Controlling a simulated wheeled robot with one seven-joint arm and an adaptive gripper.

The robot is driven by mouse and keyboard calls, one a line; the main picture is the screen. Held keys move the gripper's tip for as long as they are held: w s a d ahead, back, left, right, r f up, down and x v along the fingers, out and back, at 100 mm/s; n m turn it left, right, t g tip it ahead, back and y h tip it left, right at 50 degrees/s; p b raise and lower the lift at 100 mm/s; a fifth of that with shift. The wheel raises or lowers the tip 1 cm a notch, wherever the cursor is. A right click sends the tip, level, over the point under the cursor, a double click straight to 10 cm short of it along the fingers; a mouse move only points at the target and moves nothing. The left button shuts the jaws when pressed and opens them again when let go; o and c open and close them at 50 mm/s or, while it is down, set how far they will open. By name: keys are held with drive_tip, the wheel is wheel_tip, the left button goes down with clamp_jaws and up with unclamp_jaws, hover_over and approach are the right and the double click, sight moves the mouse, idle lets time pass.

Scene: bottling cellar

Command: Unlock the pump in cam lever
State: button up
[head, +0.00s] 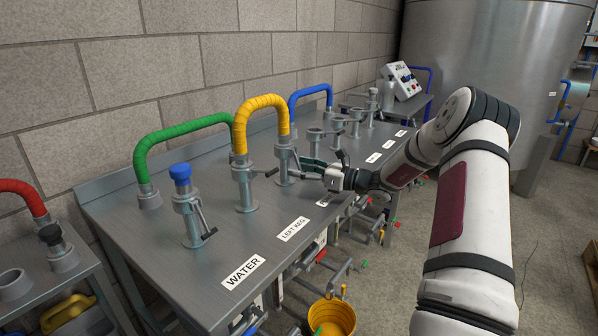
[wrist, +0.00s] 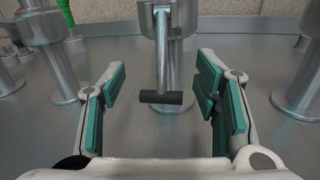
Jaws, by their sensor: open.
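In the wrist view, a steel coupling post (wrist: 180,55) stands straight ahead. Its cam lever (wrist: 161,60) hangs down the front and ends in a black grip (wrist: 160,97). My gripper (wrist: 162,98) is open, with teal pads on either side of the black grip and a gap on both sides. In the head view, my gripper (head: 312,168) is beside the post (head: 284,165) at the right end of the yellow hose (head: 262,103). The label in front of that post is mostly hidden by my gripper, so I cannot read it.
Neighbouring posts stand to the left (wrist: 60,60) and right (wrist: 298,80). The bench (head: 190,275) has WATER (head: 243,271) and LEFT KEG (head: 293,229) labels. A green hose (head: 182,130) and blue hose (head: 310,92) arch above it. A yellow bucket (head: 331,318) is on the floor.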

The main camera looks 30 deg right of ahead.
drive_tip(key=shift+w+a, duration=0.25)
drive_tip(key=shift+w, duration=0.1)
drive_tip(key=shift+c, duration=0.2)
